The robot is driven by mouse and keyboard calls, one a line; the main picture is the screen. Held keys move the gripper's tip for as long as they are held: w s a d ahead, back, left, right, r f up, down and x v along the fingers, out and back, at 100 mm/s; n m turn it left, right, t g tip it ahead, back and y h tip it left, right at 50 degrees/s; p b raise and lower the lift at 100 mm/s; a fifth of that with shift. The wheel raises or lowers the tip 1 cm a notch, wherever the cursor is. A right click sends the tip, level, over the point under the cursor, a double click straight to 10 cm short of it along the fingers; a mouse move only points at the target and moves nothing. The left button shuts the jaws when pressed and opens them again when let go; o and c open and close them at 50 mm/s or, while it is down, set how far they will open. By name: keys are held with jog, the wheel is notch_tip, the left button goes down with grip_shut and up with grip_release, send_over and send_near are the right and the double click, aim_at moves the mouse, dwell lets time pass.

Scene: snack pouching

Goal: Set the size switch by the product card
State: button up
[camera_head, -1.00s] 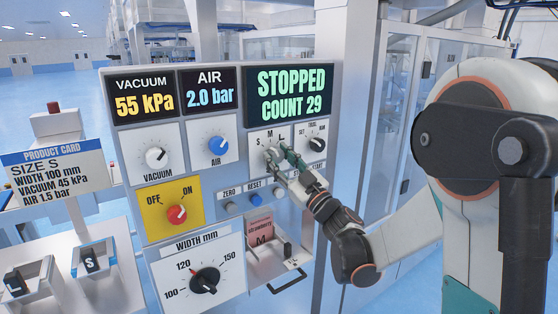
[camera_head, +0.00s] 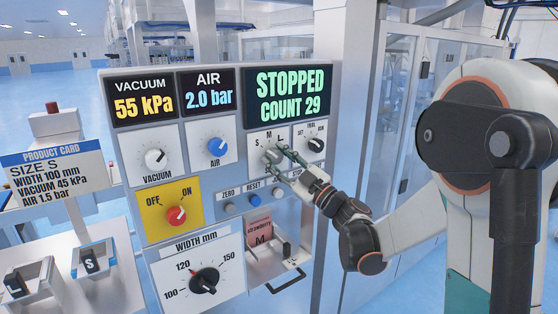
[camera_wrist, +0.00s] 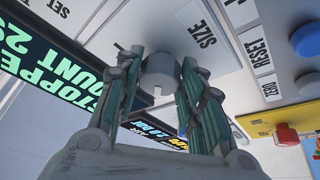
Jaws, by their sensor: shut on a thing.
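The product card (camera_head: 55,171) at the left reads SIZE S, WIDTH 100 mm, VACUUM 45 kPa and AIR 1.5 bar. The size switch (camera_head: 271,156) is a pale grey knob on a white plate marked S, M and L. My gripper (camera_head: 281,161) is shut on this knob. In the wrist view the knob (camera_wrist: 160,72) sits between the two green-grey fingers, below the SIZE label. The fingers partly cover the plate, and I cannot tell which letter the knob points to.
The mode knob (camera_head: 316,145) is close at the right. The RESET button (camera_head: 255,200) and ZERO button (camera_head: 230,207) lie below. The panel also carries a vacuum knob (camera_head: 155,159), air knob (camera_head: 217,147), red switch (camera_head: 176,215) and width dial (camera_head: 204,280). The display reads STOPPED, COUNT 29.

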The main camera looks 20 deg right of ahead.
jog(key=o, duration=1.1)
jog(key=shift+c, duration=0.2)
jog(key=shift+s, duration=0.1)
jog(key=v, duration=1.1)
jog(key=shift+s+d+f, duration=0.2)
jog(key=shift+s+d, duration=0.05)
jog(key=shift+s, duration=0.05)
